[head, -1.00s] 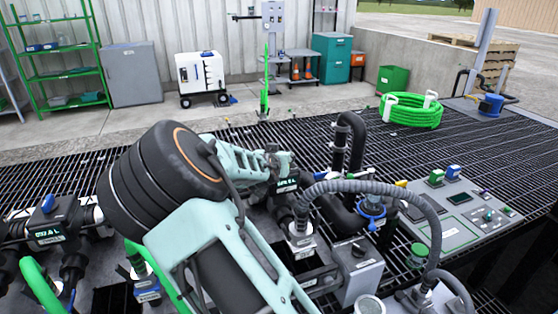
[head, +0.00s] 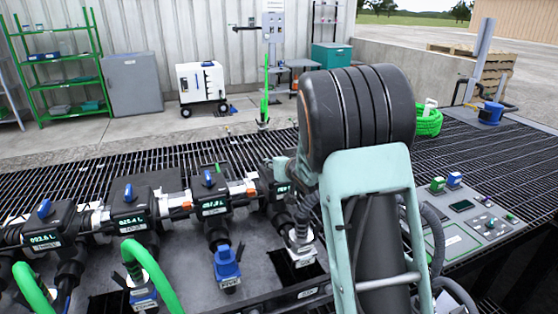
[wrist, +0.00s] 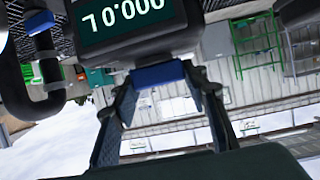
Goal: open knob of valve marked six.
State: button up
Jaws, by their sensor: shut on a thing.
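In the wrist view, which is upside down, a dark valve body (wrist: 100,38) carries a green display reading 0.000 L. Its blue knob (wrist: 158,75) sits between the fingertips of my gripper (wrist: 160,88), which is shut on it. In the head view, the fourth valve of the row (head: 277,190) is partly covered by my arm, with its knob and my gripper hidden. Three other valves with blue knobs (head: 45,209) (head: 129,193) (head: 209,178) stand to its left. The number marked on the held valve cannot be read.
Green hoses (head: 150,268) rise in front of the valves at left. A grey control panel (head: 465,215) with buttons lies at right. A green hose coil (head: 429,121) lies behind my arm. Dark grating (head: 90,178) behind the row is mostly clear.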

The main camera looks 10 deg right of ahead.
jog(key=shift+n+y+p, duration=0.5)
jog(key=shift+y+p, duration=0.1)
dwell(0.3)
jog(key=o, duration=1.2)
jog(key=shift+c, duration=0.2)
jog(key=v, duration=1.2)
